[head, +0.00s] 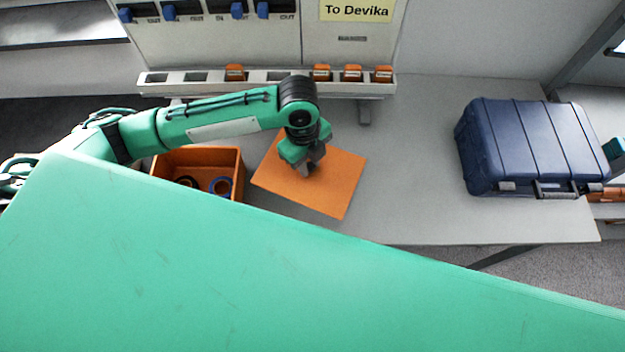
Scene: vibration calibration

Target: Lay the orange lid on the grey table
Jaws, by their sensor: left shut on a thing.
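The orange lid (338,180) is a flat square plate in the head view, right of the open orange box. My left gripper (308,172) is over its upper middle, shut on it from above. The gripper hides the part it holds. I cannot tell whether the lid touches the grey table (420,150) or hangs just above it. My right gripper is not in view.
The open orange box (240,160) holds blue and dark rings. A closed dark blue case (530,140) stands on the table's right. A panel with a slotted rail (290,90) holding orange blocks runs along the back. The table between lid and case is clear.

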